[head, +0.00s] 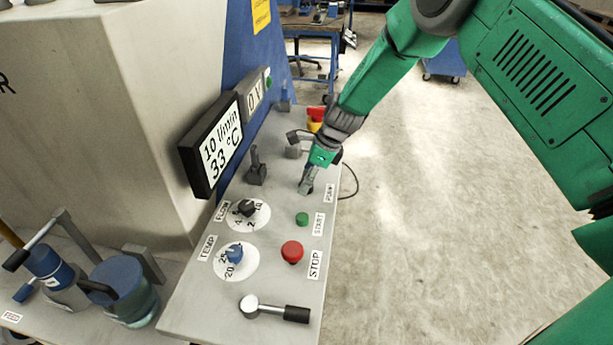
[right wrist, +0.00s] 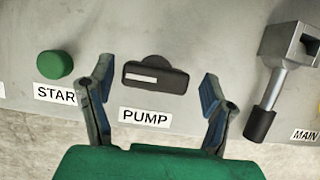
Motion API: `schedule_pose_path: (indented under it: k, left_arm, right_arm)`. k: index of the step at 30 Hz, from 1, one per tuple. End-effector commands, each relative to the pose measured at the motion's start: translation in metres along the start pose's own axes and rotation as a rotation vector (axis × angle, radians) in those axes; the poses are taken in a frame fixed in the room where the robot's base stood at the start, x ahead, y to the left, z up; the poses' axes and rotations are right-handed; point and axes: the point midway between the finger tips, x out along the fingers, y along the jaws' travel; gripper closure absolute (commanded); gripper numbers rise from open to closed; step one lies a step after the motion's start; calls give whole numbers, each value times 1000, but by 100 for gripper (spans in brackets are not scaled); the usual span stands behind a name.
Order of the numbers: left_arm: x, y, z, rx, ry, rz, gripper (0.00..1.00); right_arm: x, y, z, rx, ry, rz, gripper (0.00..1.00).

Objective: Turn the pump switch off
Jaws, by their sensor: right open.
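The pump switch (right wrist: 155,77) is a dark rotary knob with a white bar mark on its left half, above the PUMP label (right wrist: 145,117) in the right wrist view. Its handle lies nearly level across that picture. My right gripper (right wrist: 158,98) is open and empty, with one finger on each side of the knob and visible gaps to both. In the head view my right gripper (head: 307,184) reaches down to the panel beside the PUMP label (head: 329,193) and hides the switch. I cannot tell whether the fingertips touch the panel. My left gripper is not in view.
The green start button (right wrist: 54,65) is left of the gripper, and a grey lever (right wrist: 285,75) by the MAIN label is right in the wrist view. The head view shows a red stop button (head: 292,251), dials and a display (head: 215,148). Open floor lies right of the panel.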

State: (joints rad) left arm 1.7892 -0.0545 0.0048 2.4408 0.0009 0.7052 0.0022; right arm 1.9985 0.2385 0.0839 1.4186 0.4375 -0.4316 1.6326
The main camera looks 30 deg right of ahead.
Motion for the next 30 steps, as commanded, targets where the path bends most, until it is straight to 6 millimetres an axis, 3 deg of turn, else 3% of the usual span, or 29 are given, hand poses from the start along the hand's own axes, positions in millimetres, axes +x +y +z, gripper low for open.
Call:
schedule_pose_path:
  k: [1, 5, 6, 20, 30]
  left_arm:
    - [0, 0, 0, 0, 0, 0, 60]
    - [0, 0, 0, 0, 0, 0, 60]
    - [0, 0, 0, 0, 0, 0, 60]
    - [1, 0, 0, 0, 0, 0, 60]
    - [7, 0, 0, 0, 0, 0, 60]
  right_arm:
    - [0, 0, 0, 0, 0, 0, 28]
    - [0, 1, 1, -1, 1, -1, 73]
    - [0, 0, 1, -1, 1, -2, 78]
    - [-1, -2, 4, -72, -5, 27, 78]
    - [0, -2, 5, -322, -5, 125, 78]
